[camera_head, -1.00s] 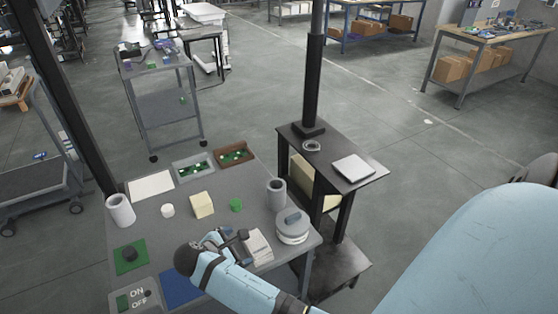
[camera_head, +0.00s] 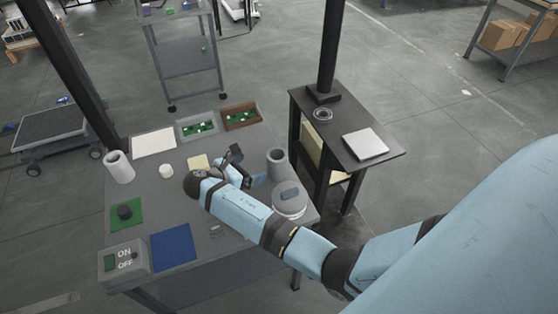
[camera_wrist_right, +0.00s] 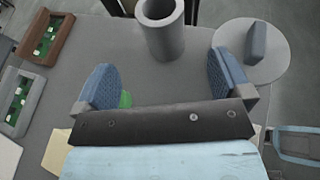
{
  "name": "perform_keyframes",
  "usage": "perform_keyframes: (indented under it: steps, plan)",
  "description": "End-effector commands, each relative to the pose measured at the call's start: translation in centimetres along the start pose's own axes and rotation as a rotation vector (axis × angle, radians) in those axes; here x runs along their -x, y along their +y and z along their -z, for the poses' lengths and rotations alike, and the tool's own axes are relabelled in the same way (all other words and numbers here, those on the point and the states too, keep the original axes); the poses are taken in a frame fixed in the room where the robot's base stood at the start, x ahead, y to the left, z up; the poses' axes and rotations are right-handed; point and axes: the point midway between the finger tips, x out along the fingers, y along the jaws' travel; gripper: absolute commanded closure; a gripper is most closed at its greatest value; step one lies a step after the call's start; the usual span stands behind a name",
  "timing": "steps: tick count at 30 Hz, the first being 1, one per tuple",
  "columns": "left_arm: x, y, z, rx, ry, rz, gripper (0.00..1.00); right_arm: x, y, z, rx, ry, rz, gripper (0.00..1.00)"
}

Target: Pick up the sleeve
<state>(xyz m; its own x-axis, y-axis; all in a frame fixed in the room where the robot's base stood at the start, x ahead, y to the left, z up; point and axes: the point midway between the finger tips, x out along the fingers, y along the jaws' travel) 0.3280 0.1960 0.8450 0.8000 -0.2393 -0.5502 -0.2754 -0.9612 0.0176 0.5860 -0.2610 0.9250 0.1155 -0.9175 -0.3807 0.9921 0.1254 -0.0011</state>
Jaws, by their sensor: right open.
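A grey hollow upright cylinder, which looks like the sleeve (camera_head: 277,166), stands on the near table towards its right side. It also shows at the top of the right wrist view (camera_wrist_right: 166,40), its open top facing up. My right gripper (camera_head: 248,166) is just left of it in the head view. In the right wrist view the gripper (camera_wrist_right: 165,80) has its two blue pads wide apart with nothing held. The sleeve is beyond the fingertips, roughly centred between them, and apart from them. My left gripper is not in view.
A small green piece (camera_wrist_right: 126,99) is partly hidden behind a finger. A dark stand (camera_head: 390,146) is just right of the table.

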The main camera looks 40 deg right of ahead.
Motion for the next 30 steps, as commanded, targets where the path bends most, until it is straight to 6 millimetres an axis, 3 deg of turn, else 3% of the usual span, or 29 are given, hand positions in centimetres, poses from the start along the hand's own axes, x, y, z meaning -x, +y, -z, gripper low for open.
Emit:
perform_keyframes:
  steps: [3,7,17,25,30]
  plan:
    - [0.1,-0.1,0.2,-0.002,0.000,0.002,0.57,-2.6,-0.1,-0.1,0.000,-0.003,0.003,0.03]
    - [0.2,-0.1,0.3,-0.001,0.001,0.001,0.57,-4.6,0.0,-0.1,0.000,-0.001,0.001,0.03]
    - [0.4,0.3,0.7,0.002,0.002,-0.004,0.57,-6.8,-0.1,-0.5,-0.001,-0.001,0.001,0.03]
    - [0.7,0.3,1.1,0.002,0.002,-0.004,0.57,-10.6,-0.2,-0.9,0.000,-0.001,0.001,0.03]
    - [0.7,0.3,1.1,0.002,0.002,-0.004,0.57,-10.9,-0.2,-0.9,-0.001,0.001,0.000,0.03]
